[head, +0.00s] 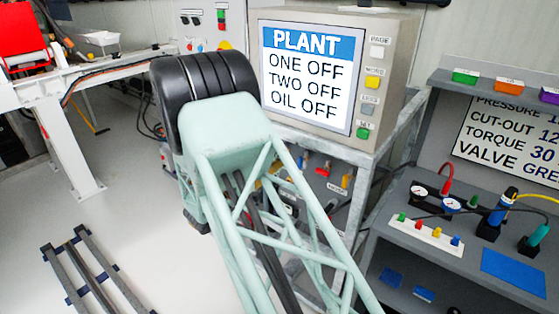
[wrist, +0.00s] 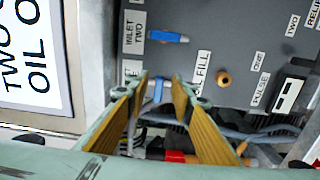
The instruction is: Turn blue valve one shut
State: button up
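In the wrist view my gripper (wrist: 160,80) is open, with its two tan-padded fingers apart. A small blue valve handle (wrist: 158,89) shows in the gap between the fingers, upright in the picture. I cannot tell whether either finger touches it. The label (wrist: 131,71) beside it is mostly hidden by the left finger; only its last letter, E, shows. Above it, a second blue handle (wrist: 168,37) lies sideways in the picture, next to a label reading INLET TWO (wrist: 134,33). In the head view my arm hides the gripper and these blue handles.
Cables (wrist: 250,125) and a red part (wrist: 178,156) lie close below the fingers. The PLANT screen (head: 305,75) reads ONE OFF, TWO OFF, OIL OFF. A bench (head: 420,262) stands at right.

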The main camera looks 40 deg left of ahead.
jog(key=s, duration=1)
jog(key=shift+s, duration=0.1)
jog(key=shift+d+r, duration=0.1)
dwell(0.5)
